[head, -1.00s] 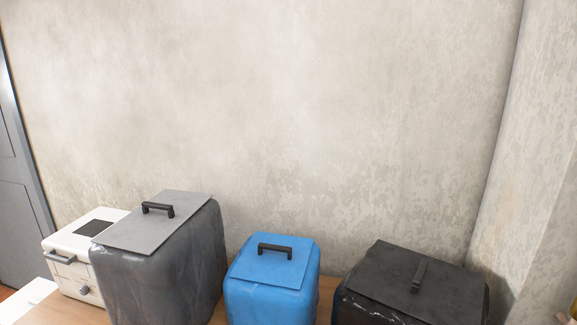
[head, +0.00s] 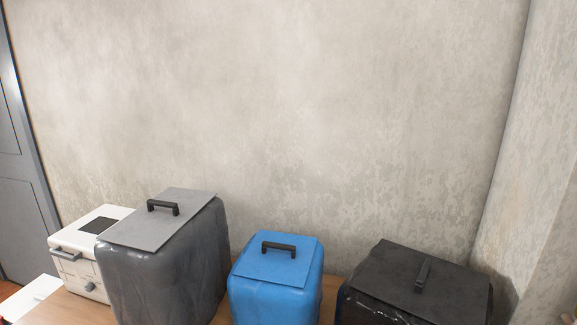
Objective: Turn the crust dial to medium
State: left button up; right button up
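A white bread-maker-like box (head: 70,248) stands at the far left of the wooden surface, against the wall. It has a dark window (head: 97,226) on top and a dark handle (head: 66,254) at its front upper edge. A small grey knob (head: 90,287) sits low on its front; I cannot read any markings, so its setting is unclear. The grey bin hides its right side. Neither of my grippers shows in the head view.
A grey lidded bin (head: 160,270), a blue lidded bin (head: 275,295) and a black lidded bin (head: 415,295) stand in a row on the wooden surface (head: 70,310). A white flat item (head: 30,297) lies at lower left. A grey door (head: 22,215) is at left.

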aim_at(90, 286)
jog(key=j+u, duration=0.2)
jog(key=j, duration=0.45)
jog(key=j+u, duration=0.15)
jog(key=j, duration=0.5)
jog(key=i+j+u, duration=0.2)
jog(key=j, duration=0.45)
jog(key=k+j, duration=0.05)
